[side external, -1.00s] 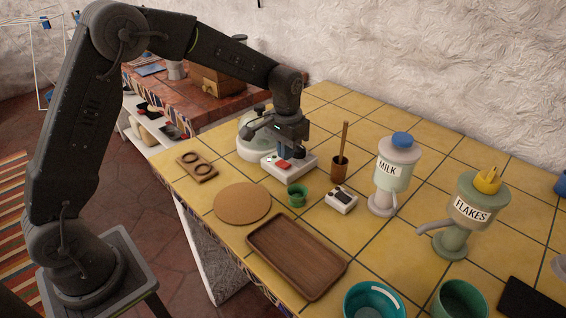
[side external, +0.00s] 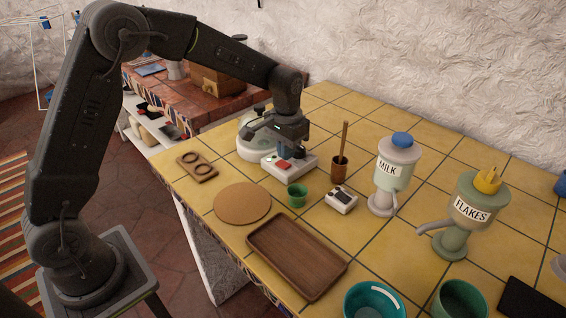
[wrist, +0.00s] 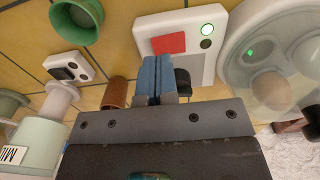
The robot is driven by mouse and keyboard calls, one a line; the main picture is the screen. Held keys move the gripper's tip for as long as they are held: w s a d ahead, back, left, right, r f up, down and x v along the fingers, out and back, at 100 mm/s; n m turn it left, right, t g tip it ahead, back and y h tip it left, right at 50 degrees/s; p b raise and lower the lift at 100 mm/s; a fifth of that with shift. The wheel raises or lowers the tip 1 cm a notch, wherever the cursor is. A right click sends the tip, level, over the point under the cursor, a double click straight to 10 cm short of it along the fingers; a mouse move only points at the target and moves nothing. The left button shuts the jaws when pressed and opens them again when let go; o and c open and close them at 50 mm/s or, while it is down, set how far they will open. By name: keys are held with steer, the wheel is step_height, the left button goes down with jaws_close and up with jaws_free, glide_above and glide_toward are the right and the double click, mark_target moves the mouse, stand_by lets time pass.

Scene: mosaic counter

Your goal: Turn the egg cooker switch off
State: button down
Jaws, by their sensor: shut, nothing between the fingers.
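The egg cooker (side external: 248,146) is a pale round unit with a clear dome at the back left of the counter. The wrist view shows its dome (wrist: 240,72) at the right, a lit green light and a brown egg shape inside. My gripper (wrist: 156,66) is shut and empty, over the box; contact cannot be told.
A green cup (side external: 297,196), a small grey-white device (side external: 341,201) and a brown pot with a stick (side external: 339,172) stand near the box. A wooden holder (side external: 197,167) and round cork mat (side external: 242,204) lie to the left. The milk dispenser (side external: 384,198) is further right.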

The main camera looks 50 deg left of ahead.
mark_target(286, 165)
steer(key=shift+f, duration=1.3)
stand_by(0.7)
steer(key=shift+r, duration=3.55)
steer(key=shift+s+r, duration=0.2)
steer(key=shift+r, duration=0.1)
steer(key=s+r+t, duration=0.2)
steer(key=s+r, duration=0.3)
steer(key=s, duration=0.4)
steer(key=s+r+t, duration=0.2)
steer(key=s+r, duration=0.3)
steer(key=s, duration=0.3)
steer(key=s+f+t, duration=0.1)
steer(key=s, duration=0.8)
steer(key=shift+s+d+f+t, duration=0.25)
steer(key=shift+d+f+t, duration=0.05)
steer(key=shift+d, duration=0.15)
